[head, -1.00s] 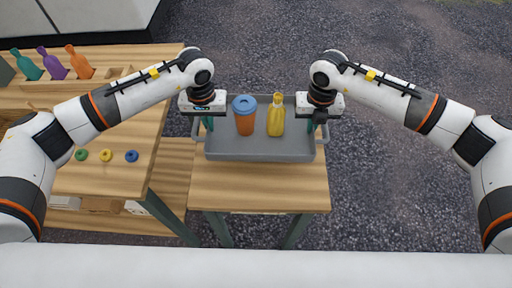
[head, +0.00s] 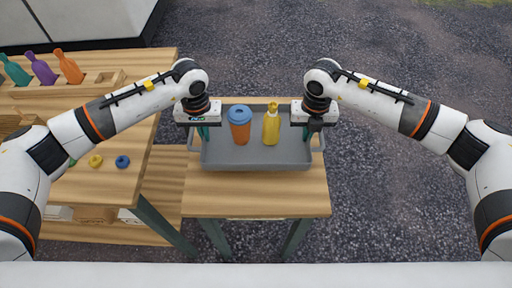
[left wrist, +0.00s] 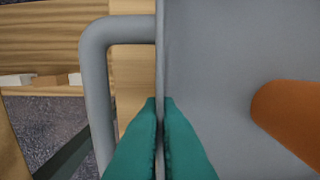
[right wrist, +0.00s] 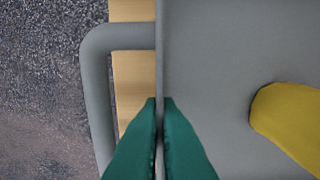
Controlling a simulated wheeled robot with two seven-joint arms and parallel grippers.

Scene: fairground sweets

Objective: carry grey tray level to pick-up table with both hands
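The grey tray (head: 222,160) is over a small wooden table (head: 255,195), level as far as I can see. I cannot tell whether it touches the tabletop. An orange cup with a blue lid (head: 239,130) and a yellow bottle (head: 271,128) stand upright in it. My left gripper (head: 203,132) is at the tray's left side, its green fingers (left wrist: 160,105) closed on the side wall, inside the handle loop. My right gripper (head: 312,130) holds the right side wall the same way, its fingers (right wrist: 160,105) showing in the right wrist view.
A larger wooden bench (head: 110,185) stands close on the left, with coloured bottles (head: 42,68) in a rack and small rings (head: 122,161). A lower wooden shelf (head: 160,200) lies between it and the small table. Gravel ground (head: 400,220) is open on the right.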

